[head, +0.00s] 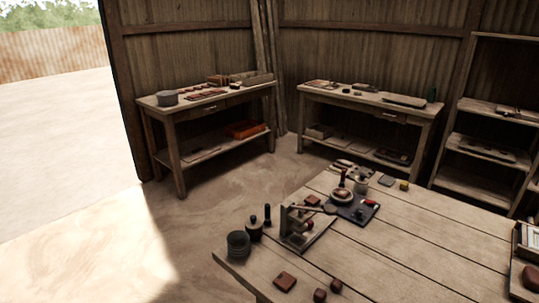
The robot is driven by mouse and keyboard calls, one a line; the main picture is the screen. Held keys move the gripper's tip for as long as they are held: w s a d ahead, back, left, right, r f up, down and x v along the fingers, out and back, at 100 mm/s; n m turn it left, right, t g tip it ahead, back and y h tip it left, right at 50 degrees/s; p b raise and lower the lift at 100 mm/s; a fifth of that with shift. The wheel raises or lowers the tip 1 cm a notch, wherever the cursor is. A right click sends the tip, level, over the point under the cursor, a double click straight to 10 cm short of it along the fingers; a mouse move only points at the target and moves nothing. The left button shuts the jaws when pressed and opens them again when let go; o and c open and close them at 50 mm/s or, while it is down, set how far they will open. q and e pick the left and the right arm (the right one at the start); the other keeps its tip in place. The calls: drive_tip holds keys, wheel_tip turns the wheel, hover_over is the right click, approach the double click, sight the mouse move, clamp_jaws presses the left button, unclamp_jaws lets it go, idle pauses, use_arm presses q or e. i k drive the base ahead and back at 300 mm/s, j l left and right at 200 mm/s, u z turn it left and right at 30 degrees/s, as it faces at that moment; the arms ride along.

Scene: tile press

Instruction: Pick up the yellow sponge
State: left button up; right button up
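A small yellow object (404,185), which looks like the yellow sponge, sits near the far edge of the large wooden table (430,255). It is small in the head view, so its exact shape is hard to tell. A flat dark grey piece (387,180) lies just to its left, apart from it. Neither my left gripper nor my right gripper shows in the view.
A press with a long handle (300,225) stands on the table, beside a dark mat (355,211) holding small items. Dark round pots (238,244) and reddish lumps (285,281) are nearer. Two workbenches and a shelf (490,150) line the walls. Open floor (130,235) is at left.

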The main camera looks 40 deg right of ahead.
sight(404, 184)
drive_tip(key=i+u, duration=0.3)
drive_tip(key=i, duration=1.35)
drive_tip(key=i+z, duration=0.9)
drive_tip(key=i+j+z, duration=0.45)
drive_tip(key=i+l+z, duration=0.3)
drive_tip(key=i+z, duration=0.7)
drive_tip(key=i, duration=0.15)
drive_tip(key=i+j+z, duration=0.1)
drive_tip(key=i+z, duration=0.35)
drive_tip(key=i, duration=0.15)
drive_tip(key=i+z, duration=0.1)
drive_tip(key=i, duration=0.7)
drive_tip(key=i+z, duration=0.1)
drive_tip(key=i, duration=0.7)
drive_tip(key=i+z, duration=0.55)
drive_tip(key=z, duration=0.15)
drive_tip(key=i+j+z, duration=0.2)
drive_tip(key=z, duration=0.15)
